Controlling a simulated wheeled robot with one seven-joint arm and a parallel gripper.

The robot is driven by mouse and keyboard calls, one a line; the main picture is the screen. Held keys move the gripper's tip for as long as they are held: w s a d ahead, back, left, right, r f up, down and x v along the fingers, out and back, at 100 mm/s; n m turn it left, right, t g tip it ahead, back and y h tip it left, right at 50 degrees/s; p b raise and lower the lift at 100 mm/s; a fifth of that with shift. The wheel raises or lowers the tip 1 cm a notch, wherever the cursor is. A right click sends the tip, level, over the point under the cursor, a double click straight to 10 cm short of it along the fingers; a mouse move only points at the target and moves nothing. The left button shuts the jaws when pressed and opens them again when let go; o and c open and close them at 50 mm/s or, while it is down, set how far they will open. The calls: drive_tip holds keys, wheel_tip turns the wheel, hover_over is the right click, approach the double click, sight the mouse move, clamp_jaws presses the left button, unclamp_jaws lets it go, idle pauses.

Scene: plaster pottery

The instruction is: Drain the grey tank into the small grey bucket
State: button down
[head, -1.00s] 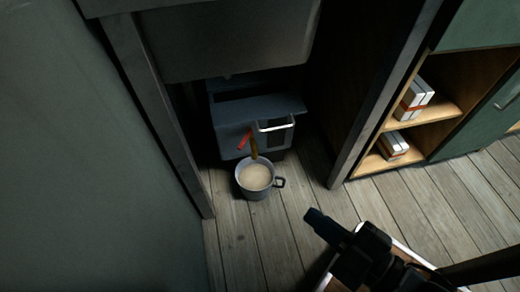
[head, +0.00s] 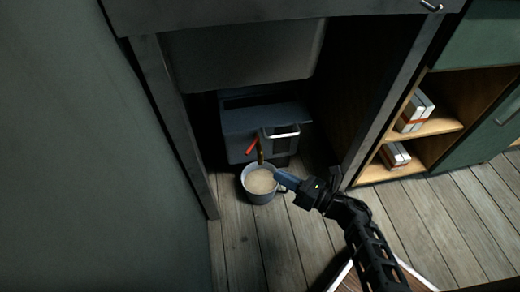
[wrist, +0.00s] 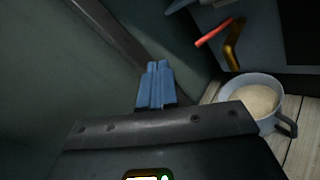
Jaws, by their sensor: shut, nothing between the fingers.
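The grey tank (head: 240,118) stands low inside the dark recess, with a pale metal handle on its front. A red tap lever (head: 252,146) and a brass spout (head: 261,152) stick out of its front; both also show in the wrist view, lever (wrist: 213,33) and spout (wrist: 233,46). The small grey bucket (head: 259,198) stands upright on the floor below the spout, holding a pale cloudy liquid close to its rim. I cannot tell whether liquid is flowing. My gripper (head: 284,178) is shut and empty, beside the bucket's right rim in the head view; its blue fingers (wrist: 156,83) are together.
A grey basin (head: 240,55) hangs above the tank. Posts frame the recess on both sides, and a wall (head: 70,150) stands at the left. A wooden shelf (head: 430,128) with white boxes stands at the right. Plank floor (head: 240,250) is clear in front.

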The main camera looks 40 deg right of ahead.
sight(259, 153)
drive_tip(key=w+d+f+n+g+y, duration=0.2)
drive_tip(key=d+f+n, duration=0.2)
drive_tip(key=d+n, duration=0.4)
drive_tip(key=shift+m, duration=0.4)
drive_tip(key=b+x, duration=0.1)
drive_tip(key=x, duration=0.3)
drive_tip(key=b+x, duration=0.1)
drive_tip(key=x, duration=0.3)
drive_tip(key=d+b+x, duration=0.1)
drive_tip(key=x, duration=0.4)
drive_tip(key=shift+w+f, duration=0.1)
drive_tip(key=shift+f, duration=0.1)
drive_tip(key=shift+a+h, duration=0.1)
drive_tip(key=shift+h, duration=0.2)
